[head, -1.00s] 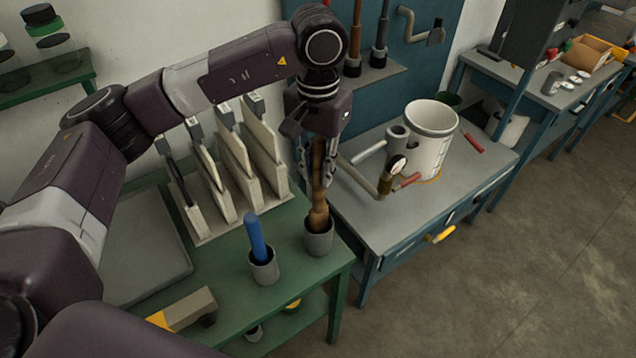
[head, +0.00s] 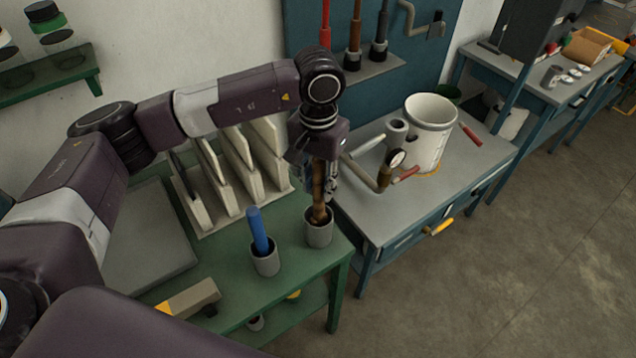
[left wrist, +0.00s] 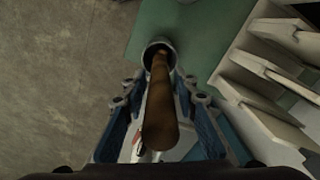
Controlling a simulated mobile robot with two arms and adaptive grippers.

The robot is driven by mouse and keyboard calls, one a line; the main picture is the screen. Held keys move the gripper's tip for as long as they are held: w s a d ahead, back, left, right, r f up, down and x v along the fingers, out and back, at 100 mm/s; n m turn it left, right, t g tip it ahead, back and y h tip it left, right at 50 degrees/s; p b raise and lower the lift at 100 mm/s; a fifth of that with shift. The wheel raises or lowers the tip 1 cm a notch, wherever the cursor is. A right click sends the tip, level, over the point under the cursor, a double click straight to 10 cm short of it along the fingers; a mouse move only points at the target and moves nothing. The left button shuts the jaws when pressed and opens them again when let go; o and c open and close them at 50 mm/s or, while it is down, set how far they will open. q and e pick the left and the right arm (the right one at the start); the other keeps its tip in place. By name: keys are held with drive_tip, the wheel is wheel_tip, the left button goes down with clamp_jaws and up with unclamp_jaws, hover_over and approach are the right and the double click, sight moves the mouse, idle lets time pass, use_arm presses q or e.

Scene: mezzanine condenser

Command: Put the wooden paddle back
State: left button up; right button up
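The wooden paddle (head: 318,194), a brown rod-like handle, stands nearly upright in a grey cup (head: 319,234) at the right corner of the green table. Its lower end is hidden inside the cup. My left gripper (head: 323,190) points down over the cup from above. In the left wrist view the paddle (left wrist: 161,105) runs between the two fingers of the left gripper (left wrist: 160,88), with gaps on both sides, and down into the cup (left wrist: 157,48). The fingers look open around it. My right gripper is not in view.
A second grey cup holding a blue-handled tool (head: 258,230) stands just left. Pale upright boards in a rack (head: 222,227) stand behind. A grey bench (head: 365,203) on the right carries a white pot (head: 428,135) and a gauge pipe (head: 385,178). A wall shelf (head: 372,73) holds handled tools.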

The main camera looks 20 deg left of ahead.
use_arm(q)
drive_tip(key=shift+o, duration=0.7)
drive_tip(key=shift+r, duration=0.15)
wheel_tip(320, 180, up, 11)
drive_tip(key=b, duration=0.4)
drive_tip(key=shift+r, duration=0.5)
drive_tip(key=shift+f, duration=0.1)
